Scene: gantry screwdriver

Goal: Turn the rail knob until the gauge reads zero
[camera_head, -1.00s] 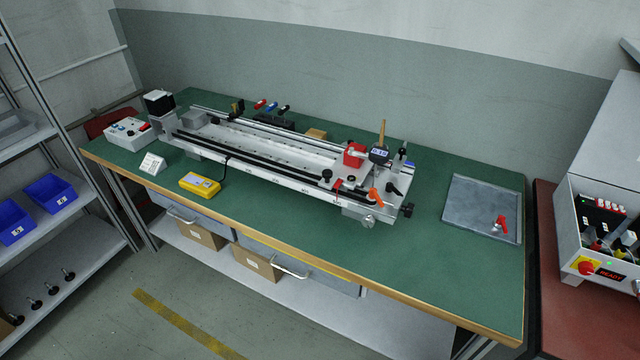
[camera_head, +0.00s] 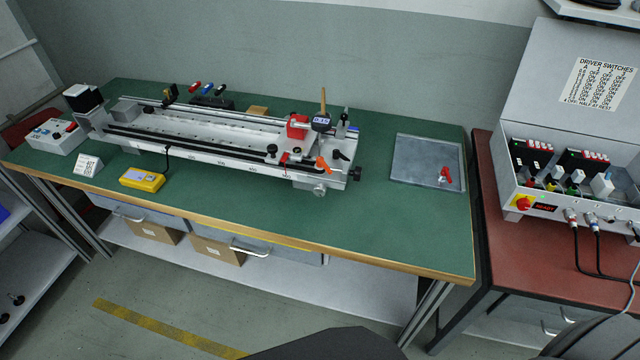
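A long linear rail unit (camera_head: 200,154) lies on the green workbench. At its right end is a carriage with a red block (camera_head: 297,126), an orange lever (camera_head: 323,164) and black hand knobs. A small gauge with a lit display (camera_head: 321,122) sits on top of the carriage; its reading is too small to tell. A black knob (camera_head: 355,174) sticks out at the rail's right end, and a silver round knob (camera_head: 320,190) shows on its front face. I cannot tell which one is the rail knob. Neither of my grippers is in view.
A grey tray (camera_head: 405,165) with a red-handled part (camera_head: 445,174) lies right of the rail. A yellow handheld box (camera_head: 142,179) lies in front. An open control cabinet (camera_head: 510,190) stands on a red-topped bench (camera_head: 500,245). The green bench's front right is clear.

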